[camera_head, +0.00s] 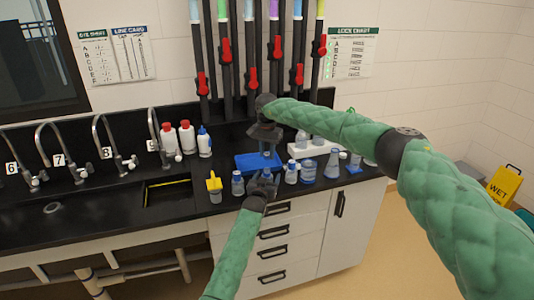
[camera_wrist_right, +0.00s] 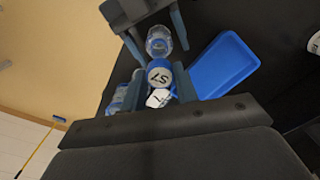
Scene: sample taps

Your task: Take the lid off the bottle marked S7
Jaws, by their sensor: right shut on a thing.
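My right gripper (camera_wrist_right: 162,82) is shut on the blue-rimmed lid (camera_wrist_right: 158,76), whose white top reads S7. In the head view this gripper (camera_head: 266,150) is above the bench, over the front of the blue tray. A clear bottle (camera_wrist_right: 158,40) shows just beyond the lid in the wrist view and seems apart from it, though the gap is hard to judge. My left gripper (camera_head: 264,182) is low at the bench front, with its fingers (camera_wrist_right: 160,48) on either side of the clear bottle. Whether they grip it is unclear.
The blue tray (camera_wrist_right: 222,66) lies right beside the lid in the wrist view. Several small bottles (camera_head: 309,170) stand close on the right, and a yellow-topped bottle (camera_head: 214,187) on the left. A white rack (camera_head: 315,148) is behind. Taps and a sink (camera_head: 168,191) lie left.

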